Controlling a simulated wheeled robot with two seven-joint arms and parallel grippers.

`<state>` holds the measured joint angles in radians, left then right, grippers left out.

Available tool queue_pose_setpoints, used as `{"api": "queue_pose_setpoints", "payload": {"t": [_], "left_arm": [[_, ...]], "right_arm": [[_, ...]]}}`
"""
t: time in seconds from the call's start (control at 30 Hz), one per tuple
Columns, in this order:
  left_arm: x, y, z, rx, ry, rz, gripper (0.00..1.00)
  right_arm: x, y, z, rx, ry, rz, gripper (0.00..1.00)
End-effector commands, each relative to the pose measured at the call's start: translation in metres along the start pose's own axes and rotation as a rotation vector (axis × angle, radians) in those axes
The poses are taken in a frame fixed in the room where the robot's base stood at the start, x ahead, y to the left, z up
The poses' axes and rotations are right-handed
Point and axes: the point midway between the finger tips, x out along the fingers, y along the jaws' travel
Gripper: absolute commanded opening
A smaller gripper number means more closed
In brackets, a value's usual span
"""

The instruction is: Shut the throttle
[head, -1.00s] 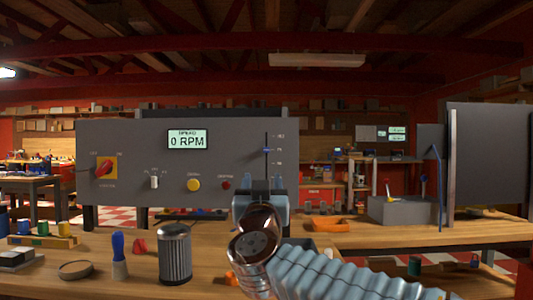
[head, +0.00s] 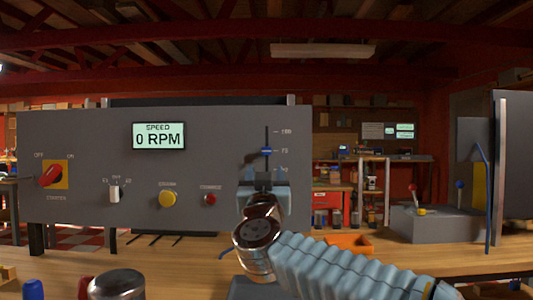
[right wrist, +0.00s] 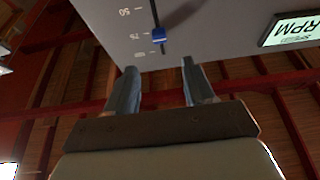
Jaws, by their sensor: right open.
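The throttle appears to be the vertical slider on the grey control panel (head: 75,135), with a blue knob (head: 266,151) in a dark slot. The knob stands by the middle one of the printed marks. My right gripper (head: 263,182) is in front of the panel, below the knob in the head view. In the right wrist view the knob (right wrist: 159,35) lies ahead, in line with the gap between the two open fingers (right wrist: 158,75). The fingers are apart and empty, not around the knob. The lower slot is hidden behind the gripper in the head view. My left gripper is out of view.
The panel also carries a speed display (head: 158,136) reading 0 RPM, a red rotary switch (head: 51,176), a white toggle (head: 114,192), a yellow button (head: 168,199) and a small red button (head: 210,199). A metal filter-like cylinder (head: 118,284) stands on the wooden bench.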

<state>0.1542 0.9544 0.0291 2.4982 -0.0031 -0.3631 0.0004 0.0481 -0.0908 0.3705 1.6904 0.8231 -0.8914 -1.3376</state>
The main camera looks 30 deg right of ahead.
Motion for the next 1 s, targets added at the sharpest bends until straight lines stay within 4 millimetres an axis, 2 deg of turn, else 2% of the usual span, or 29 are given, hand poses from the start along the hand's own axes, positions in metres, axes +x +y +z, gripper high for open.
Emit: {"api": "queue_pose_setpoints", "payload": {"t": [0.1,0.3,0.5,0.63,0.9,1.0], "left_arm": [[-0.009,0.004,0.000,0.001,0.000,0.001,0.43],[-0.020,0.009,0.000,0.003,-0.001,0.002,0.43],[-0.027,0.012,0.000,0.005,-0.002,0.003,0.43],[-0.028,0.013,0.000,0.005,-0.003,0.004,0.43],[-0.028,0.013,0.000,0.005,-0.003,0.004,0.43],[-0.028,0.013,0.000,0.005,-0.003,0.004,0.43]], "right_arm": [[0.030,0.001,-0.001,-0.001,-0.003,0.004,0.53],[0.076,0.001,-0.002,-0.001,-0.002,0.003,0.53],[0.104,0.000,-0.001,-0.001,-0.002,0.001,0.53],[0.112,0.001,0.000,-0.001,-0.001,0.002,0.53],[0.113,0.001,0.001,-0.001,0.000,0.001,0.53],[0.113,0.001,0.000,-0.001,0.000,0.001,0.39]]}}
